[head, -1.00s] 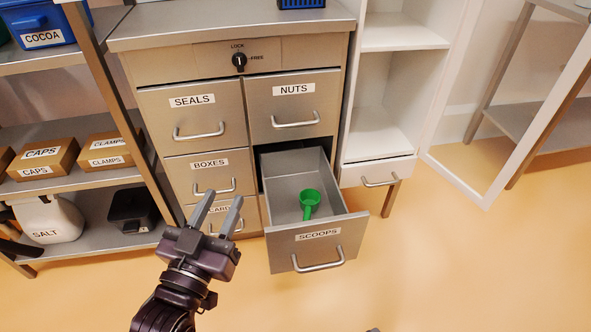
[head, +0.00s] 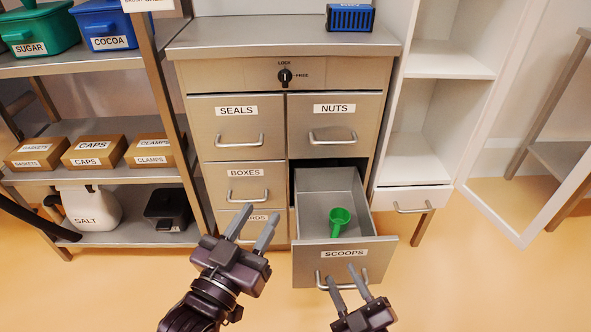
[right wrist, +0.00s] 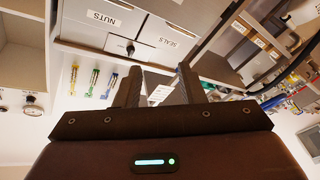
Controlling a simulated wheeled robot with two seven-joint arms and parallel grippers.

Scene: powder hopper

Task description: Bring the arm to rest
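The SCOOPS drawer (head: 345,254) of the metal cabinet is pulled out. A green scoop (head: 339,217) lies inside it. My left gripper (head: 261,216) is open and empty, left of the drawer and in front of the lower left drawers. My right gripper (head: 342,275) is open, its fingertips overlapping the SCOOPS handle in the head view; I cannot tell whether they touch it. In the right wrist view, my right gripper's fingers (right wrist: 157,84) stand apart with nothing held between them.
The cabinet's lock knob (head: 285,76) points upward. A shelf rack (head: 110,168) with bins and boxes stands left. A blue crate (head: 350,18) sits on the cabinet. A white shelf unit (head: 424,115) stands right, with free floor (head: 490,285) in front.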

